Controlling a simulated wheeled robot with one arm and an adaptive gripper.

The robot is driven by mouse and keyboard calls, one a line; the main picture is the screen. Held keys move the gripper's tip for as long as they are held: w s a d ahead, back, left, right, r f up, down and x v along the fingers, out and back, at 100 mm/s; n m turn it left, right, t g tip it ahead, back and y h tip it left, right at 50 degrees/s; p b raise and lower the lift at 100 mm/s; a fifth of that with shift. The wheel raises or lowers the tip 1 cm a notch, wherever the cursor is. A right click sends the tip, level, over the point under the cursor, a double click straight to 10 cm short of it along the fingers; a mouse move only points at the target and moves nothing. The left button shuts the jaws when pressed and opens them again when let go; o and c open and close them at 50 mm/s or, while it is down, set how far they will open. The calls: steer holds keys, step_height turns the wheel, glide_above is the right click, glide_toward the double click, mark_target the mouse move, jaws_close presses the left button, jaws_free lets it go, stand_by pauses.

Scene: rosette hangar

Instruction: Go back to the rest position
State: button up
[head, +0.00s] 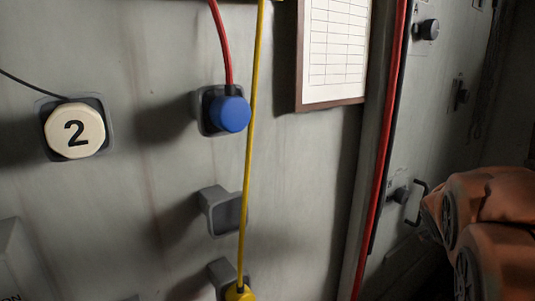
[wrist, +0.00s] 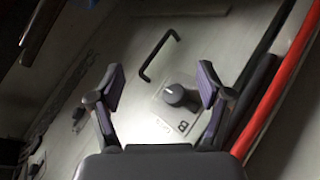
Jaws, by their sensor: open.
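My gripper (wrist: 161,88) shows in the wrist view with its two fingers spread apart and nothing between them. Beyond the fingers is a grey panel with a dark round knob (wrist: 175,95) on a pale plate marked with a letter like B. A black bar handle (wrist: 158,55) is beside the knob. I cannot tell how far the fingertips are from the knob, and no contact shows. In the head view, orange-brown parts of my arm are at the lower right, and the gripper's fingers do not show there.
A grey wall holds a cream cap marked 2 (head: 75,130), a blue plug (head: 230,113) on a red cable, an empty grey socket (head: 224,211) and a yellow plug (head: 240,292) on a yellow cable. A framed chart (head: 333,50) hangs above. A red pipe (head: 381,150) runs down the wall.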

steer(key=s+a+f+g+y, duration=0.3)
steer(key=s+a+f, duration=0.3)
steer(key=s+a, duration=0.8)
steer(key=s+a+f+m+g+y, duration=0.1)
steer(key=s+a+f+g+y, duration=0.3)
steer(key=s+a, duration=1)
step_height(320, 180, down, 2)
steer(key=s+g, duration=0.2)
steer(key=shift+s+g, duration=0.2)
steer(key=shift+g, duration=0.1)
